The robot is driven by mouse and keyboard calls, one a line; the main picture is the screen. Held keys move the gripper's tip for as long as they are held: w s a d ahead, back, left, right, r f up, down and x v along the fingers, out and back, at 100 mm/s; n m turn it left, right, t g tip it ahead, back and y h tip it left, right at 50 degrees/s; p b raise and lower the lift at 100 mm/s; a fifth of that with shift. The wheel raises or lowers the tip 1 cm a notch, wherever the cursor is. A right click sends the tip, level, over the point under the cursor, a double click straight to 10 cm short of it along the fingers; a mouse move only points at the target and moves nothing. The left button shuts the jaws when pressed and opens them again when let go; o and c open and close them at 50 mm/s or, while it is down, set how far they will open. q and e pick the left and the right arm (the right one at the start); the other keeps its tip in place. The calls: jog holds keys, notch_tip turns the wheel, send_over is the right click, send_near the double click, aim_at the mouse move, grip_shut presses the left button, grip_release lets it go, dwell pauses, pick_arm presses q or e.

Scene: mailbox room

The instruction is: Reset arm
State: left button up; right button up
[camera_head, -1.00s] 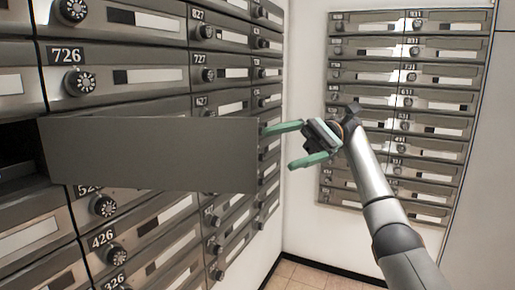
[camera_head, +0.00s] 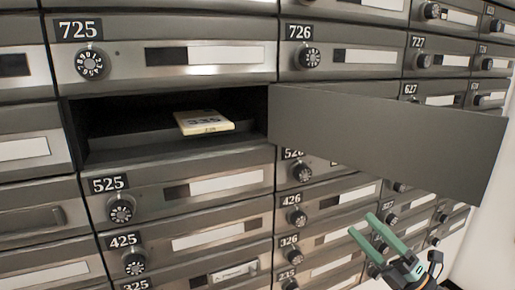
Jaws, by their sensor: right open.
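My right gripper (camera_head: 368,228) shows at the lower right, with two green fingers pointing up and left. It is open, with nothing between the fingers. It is below the open mailbox door (camera_head: 390,135) and apart from it in the picture. The door is a plain grey panel swung out to the right. The open mailbox (camera_head: 110,148) lies between the boxes numbered 725 and 525. A pale yellow envelope or packet (camera_head: 204,122) lies inside it. My left gripper is not in view.
Closed mailboxes with dials surround the opening, among them box 725 (camera_head: 170,60), box 726 (camera_head: 345,58) and box 525 (camera_head: 180,195). The open door sticks out above my right gripper. A pale wall (camera_head: 495,235) stands at the far right.

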jog(key=s+a+f+m+g+h, duration=0.15)
jog(key=s+f+m+h, duration=0.3)
jog(key=f+m, duration=0.45)
jog(key=s+a+f+m+g+h, duration=0.1)
jog(key=s+a+f+m+h, duration=0.25)
jog(key=s+f+m, duration=0.5)
jog(key=s+a+f+m+g+h, duration=0.2)
jog(key=f+m+h, duration=0.35)
jog(key=f, duration=0.55)
jog(key=s+a+f+m+g, duration=0.2)
jog(key=s+f, duration=0.1)
jog(key=s, duration=0.2)
jog(key=s+a+f+m+g, duration=0.2)
jog(key=s+m, duration=0.1)
jog(key=s, duration=0.3)
pick_arm(q)
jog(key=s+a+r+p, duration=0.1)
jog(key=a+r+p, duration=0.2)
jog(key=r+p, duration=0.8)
jog(key=p, duration=0.4)
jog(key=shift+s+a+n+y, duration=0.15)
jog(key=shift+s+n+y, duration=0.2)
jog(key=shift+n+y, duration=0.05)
pick_arm(e)
jog(key=d+r, duration=0.3)
jog(key=r, duration=0.7)
jog(key=shift+s+d+r+t+h, duration=0.2)
jog(key=shift+s+d+t+h, duration=0.1)
jog(key=shift+t+h, duration=0.05)
jog(key=shift+c, duration=0.2)
